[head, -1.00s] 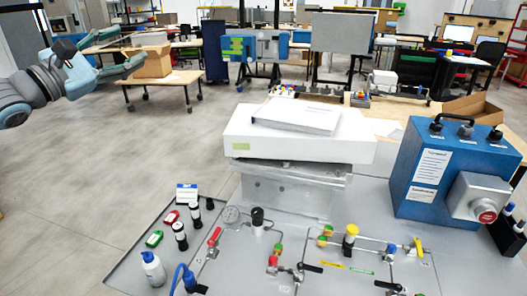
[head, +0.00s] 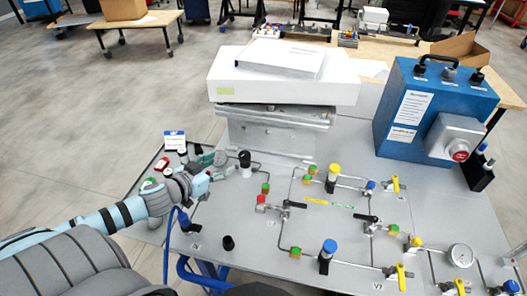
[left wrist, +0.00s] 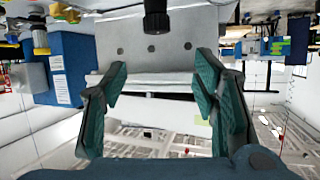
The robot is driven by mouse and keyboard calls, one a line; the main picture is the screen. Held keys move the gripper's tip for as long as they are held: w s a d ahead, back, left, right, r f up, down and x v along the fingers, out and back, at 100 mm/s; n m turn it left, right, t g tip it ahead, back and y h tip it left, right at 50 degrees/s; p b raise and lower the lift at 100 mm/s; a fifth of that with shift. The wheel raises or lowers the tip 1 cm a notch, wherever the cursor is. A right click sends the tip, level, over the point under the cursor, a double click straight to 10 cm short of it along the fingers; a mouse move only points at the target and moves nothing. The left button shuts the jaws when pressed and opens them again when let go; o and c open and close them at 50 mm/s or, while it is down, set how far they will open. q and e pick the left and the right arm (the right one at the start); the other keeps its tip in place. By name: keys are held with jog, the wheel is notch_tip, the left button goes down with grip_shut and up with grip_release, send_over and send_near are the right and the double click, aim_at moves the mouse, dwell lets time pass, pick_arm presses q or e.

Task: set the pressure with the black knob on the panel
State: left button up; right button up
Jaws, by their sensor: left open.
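A black knob (head: 245,159) stands upright on the left part of the grey panel (head: 330,226), just in front of the metal block. My left gripper (head: 222,165) is open and empty, just left of this knob, with its fingers pointing toward it. In the left wrist view the green-padded fingers (left wrist: 155,78) are spread wide. The black knob (left wrist: 157,20) shows there at the top centre, beyond the fingertips and apart from them. A second, smaller black knob (head: 229,243) sits nearer the panel's front. My right gripper is not in view.
A white box (head: 283,86) lies on the metal block behind the knob. Pipes with coloured valves and a round gauge (head: 460,255) cover the panel to the right. A blue case (head: 432,112) stands at the back right. A small labelled card (head: 174,140) stands behind my left gripper.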

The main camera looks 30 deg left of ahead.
pick_arm(q)
jog(key=b, duration=0.8)
send_near(243, 155)
jog(key=w+f, duration=0.2)
jog(key=shift+n, duration=0.3)
jog(key=b+x, duration=0.1)
jog(key=x, duration=0.1)
jog(key=b+x, duration=0.1)
jog(key=x, duration=0.2)
jog(key=r+x, duration=0.1)
jog(key=x, duration=0.1)
jog(key=shift+w+f+b, duration=0.15)
jog(key=shift+w+b, duration=0.25)
jog(key=shift+w+d, duration=0.1)
jog(key=shift+w, duration=0.3)
jog(key=c, duration=1.2)
jog(key=m+h+b, duration=0.1)
jog(key=b, duration=0.3)
jog(key=m+h+b, duration=0.1)
jog(key=h+b, duration=0.1)
jog(key=b, duration=0.2)
jog(key=shift+f+m+g, duration=0.3)
jog(key=shift+f, duration=0.1)
jog(key=shift+s+r+b, duration=0.1)
jog(key=shift+r+b, duration=0.05)
jog(key=shift+b, duration=0.3)
jog(key=shift+r, duration=0.15)
